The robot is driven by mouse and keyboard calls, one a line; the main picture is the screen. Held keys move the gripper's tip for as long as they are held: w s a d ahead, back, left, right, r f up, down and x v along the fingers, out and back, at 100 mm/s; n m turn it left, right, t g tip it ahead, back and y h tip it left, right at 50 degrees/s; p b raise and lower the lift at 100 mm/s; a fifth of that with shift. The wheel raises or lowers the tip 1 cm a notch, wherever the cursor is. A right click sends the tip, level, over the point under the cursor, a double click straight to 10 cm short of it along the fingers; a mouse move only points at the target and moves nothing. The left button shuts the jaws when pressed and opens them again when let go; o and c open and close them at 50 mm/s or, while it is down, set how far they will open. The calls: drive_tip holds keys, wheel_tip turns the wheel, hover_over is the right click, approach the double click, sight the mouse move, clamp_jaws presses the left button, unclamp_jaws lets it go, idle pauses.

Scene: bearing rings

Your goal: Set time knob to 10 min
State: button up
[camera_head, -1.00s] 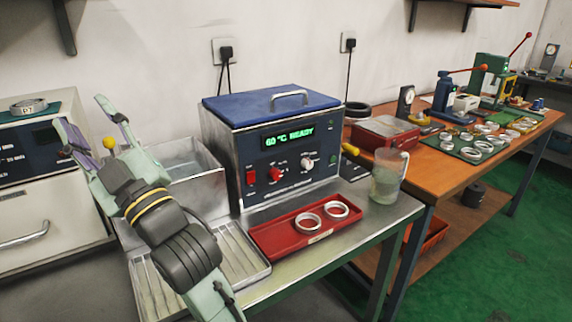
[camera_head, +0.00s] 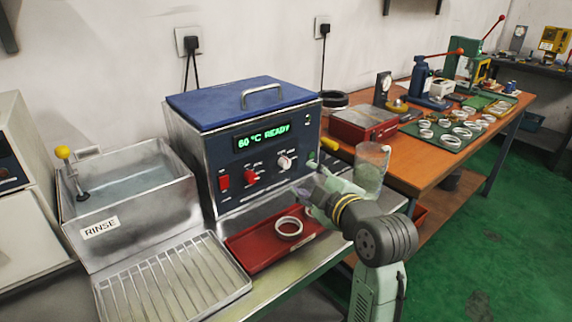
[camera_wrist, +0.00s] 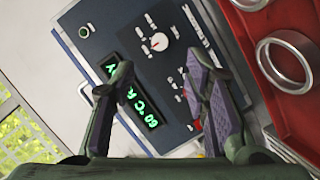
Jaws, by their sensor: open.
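The bath unit (camera_head: 180,143) has a blue lid and a front panel with a green "60 °C READY" display (camera_head: 263,137). Its panel carries a red switch (camera_head: 223,181), a red knob (camera_head: 249,176) and a white knob (camera_head: 284,162). The small panel lettering is unreadable, so I cannot tell which knob is the time knob. My gripper (camera_head: 310,178) is open and empty in front of the panel's right part. In the wrist view, the white knob (camera_wrist: 160,41) with a red mark shows beyond and between my fingertips (camera_wrist: 157,68), apparently apart from them. My right finger hides part of the panel.
A red tray (camera_head: 245,254) with a metal ring (camera_head: 289,228) lies below the panel; the wrist view shows two rings. A glass beaker (camera_head: 371,165) stands close behind my gripper. A rinse tank (camera_head: 135,215) and ribbed drainer (camera_head: 175,285) are left.

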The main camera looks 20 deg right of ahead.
sight(287, 164)
drive_tip(key=p+x, duration=0.2)
drive_tip(key=x, duration=0.8)
drive_tip(key=shift+c, duration=0.3)
clamp_jaws()
